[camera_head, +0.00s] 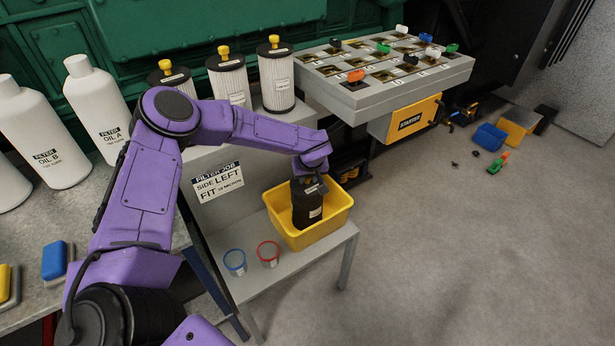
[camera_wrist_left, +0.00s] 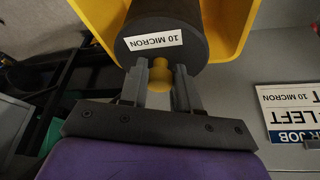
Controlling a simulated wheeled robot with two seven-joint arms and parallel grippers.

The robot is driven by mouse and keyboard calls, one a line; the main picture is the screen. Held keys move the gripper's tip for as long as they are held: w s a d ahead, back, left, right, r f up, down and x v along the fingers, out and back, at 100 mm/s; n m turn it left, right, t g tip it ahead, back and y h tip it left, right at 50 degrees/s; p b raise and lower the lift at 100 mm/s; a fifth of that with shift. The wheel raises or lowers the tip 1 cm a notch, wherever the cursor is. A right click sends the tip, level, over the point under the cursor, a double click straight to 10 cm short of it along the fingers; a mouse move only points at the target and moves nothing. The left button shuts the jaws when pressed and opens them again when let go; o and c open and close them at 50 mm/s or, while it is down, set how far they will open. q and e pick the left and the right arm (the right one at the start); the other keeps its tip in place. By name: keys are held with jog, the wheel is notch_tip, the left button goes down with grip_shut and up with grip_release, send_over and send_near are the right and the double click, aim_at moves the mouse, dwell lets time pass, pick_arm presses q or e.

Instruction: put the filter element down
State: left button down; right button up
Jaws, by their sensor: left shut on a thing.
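A dark, nearly black filter element (camera_head: 306,208) is upright in or just above the yellow bin (camera_head: 333,222). In the left wrist view its dark end (camera_wrist_left: 190,28) has a white "10 MICRON" label. My left gripper (camera_head: 309,184) is above it, and its fingers (camera_wrist_left: 161,85) are shut on the element's yellow knob (camera_wrist_left: 160,72). The bin also shows in the left wrist view (camera_wrist_left: 236,28). The element's lower end is hidden by the bin wall, so I cannot tell whether it touches the floor. My right gripper is not in view.
Three white filter elements (camera_head: 277,82) with yellow knobs stand behind. A sign (camera_head: 218,182) reads "SIDE LEFT, FIT 10 MICRON". Blue-rimmed (camera_head: 235,262) and red-rimmed (camera_head: 269,254) cups stand left of the bin. White oil bottles (camera_head: 97,105) are at far left. The floor at right is mostly clear.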

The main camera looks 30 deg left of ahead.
pick_arm(q)
jog(key=shift+f, duration=0.1)
jog(key=c, duration=0.8)
grip_release()
jog(key=v, duration=1.2)
jog(key=s+d+f+m+y, duration=0.1)
jog(key=s+f+y, duration=0.1)
jog(key=s+f, duration=0.5)
jog(key=s+d+f+y, duration=0.1)
jog(key=s+f, duration=0.4)
jog(key=f, duration=0.4)
jog(key=s+f+h, duration=0.1)
jog(key=s+f, duration=0.2)
jog(key=s, duration=0.4)
jog(key=s+d+f+h, duration=0.1)
jog(key=s+f, duration=0.2)
jog(key=s, duration=0.5)
jog(key=s+f+m, duration=0.1)
jog(key=s+f, duration=0.2)
jog(key=s, duration=0.5)
jog(key=shift+d+h+p, duration=0.25)
jog(key=shift+h+p, duration=0.1)
jog(key=shift+h, duration=0.05)
